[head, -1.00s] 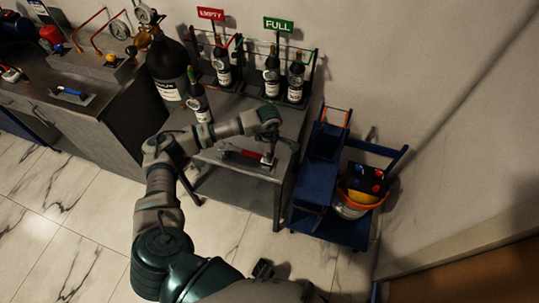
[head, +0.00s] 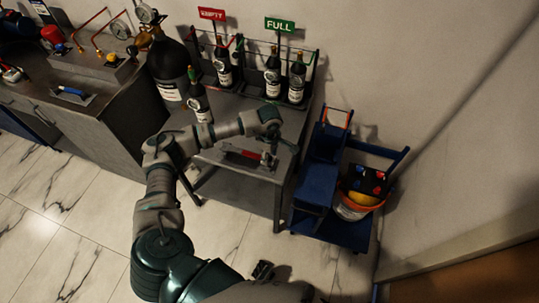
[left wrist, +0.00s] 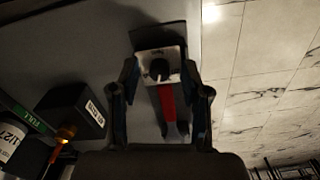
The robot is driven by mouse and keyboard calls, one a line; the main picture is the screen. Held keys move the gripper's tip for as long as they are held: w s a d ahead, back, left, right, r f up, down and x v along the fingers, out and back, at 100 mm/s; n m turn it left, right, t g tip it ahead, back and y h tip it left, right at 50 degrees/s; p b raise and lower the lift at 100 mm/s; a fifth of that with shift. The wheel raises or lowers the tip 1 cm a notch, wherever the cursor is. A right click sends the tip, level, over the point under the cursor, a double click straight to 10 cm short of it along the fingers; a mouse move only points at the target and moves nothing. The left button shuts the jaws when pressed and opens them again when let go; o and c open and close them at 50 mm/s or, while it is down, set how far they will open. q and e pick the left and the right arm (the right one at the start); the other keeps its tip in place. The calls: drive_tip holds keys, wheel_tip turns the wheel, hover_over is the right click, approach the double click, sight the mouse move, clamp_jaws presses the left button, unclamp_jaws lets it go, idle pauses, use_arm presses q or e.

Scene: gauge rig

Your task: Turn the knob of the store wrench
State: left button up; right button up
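The store wrench lies on the grey table. Its red handle (head: 243,155) shows left of my left gripper in the head view. In the left wrist view, the red handle (left wrist: 167,104) runs away from a pale plate (left wrist: 147,59) with a round black knob (left wrist: 160,69). My left gripper (head: 273,150) is over the wrench's knob end. In the left wrist view, my left gripper (left wrist: 161,83) has its fingers spread on either side of the wrench, with gaps visible. I cannot tell whether a finger touches it.
Bottles stand in racks under the EMPTY sign (head: 212,14) and FULL sign (head: 279,24). One loose bottle (head: 200,103) stands on the table (head: 235,183) near my forearm. A blue cart (head: 318,183) with a bucket (head: 350,207) is at right. A bench (head: 115,112) is at left.

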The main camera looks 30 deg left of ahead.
sight(270, 157)
use_arm(q)
drive_tip(key=shift+r, duration=0.2)
wheel_tip(270, 157, up, 11)
drive_tip(key=shift+r, duration=0.2)
idle(0.6)
